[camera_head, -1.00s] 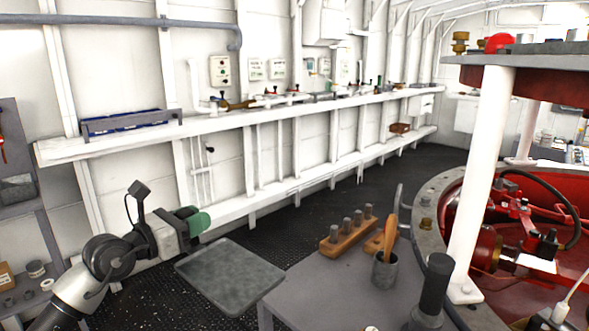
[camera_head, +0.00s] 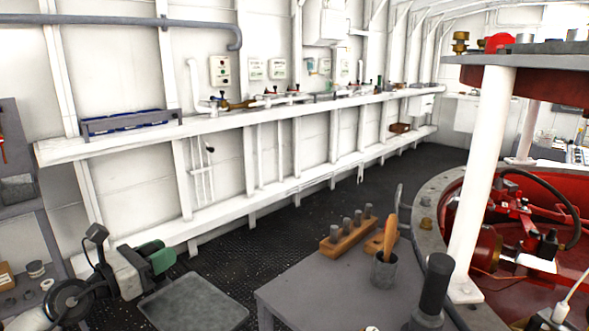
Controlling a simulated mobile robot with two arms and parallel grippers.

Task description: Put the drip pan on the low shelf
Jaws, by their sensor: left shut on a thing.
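The drip pan (camera_head: 195,303) is a shallow grey square tray at the lower left of the head view. My left gripper (camera_head: 163,264), with green fingertips, is shut on the pan at its far left edge. The pan is held roughly level above the dark floor, left of the grey table. The low shelf (camera_head: 232,207) is the long white lower ledge along the wall, beyond the pan and gripper. Pan and shelf are apart. The pan's near edge is at the bottom of the picture. My right gripper is not in view.
The grey table (camera_head: 310,290) holds a wooden block with pegs (camera_head: 347,234), a grey cup (camera_head: 384,270) and a dark cylinder (camera_head: 434,285). A brown box (camera_head: 399,128) sits at the shelf's far end. The shelf's nearer stretch looks clear.

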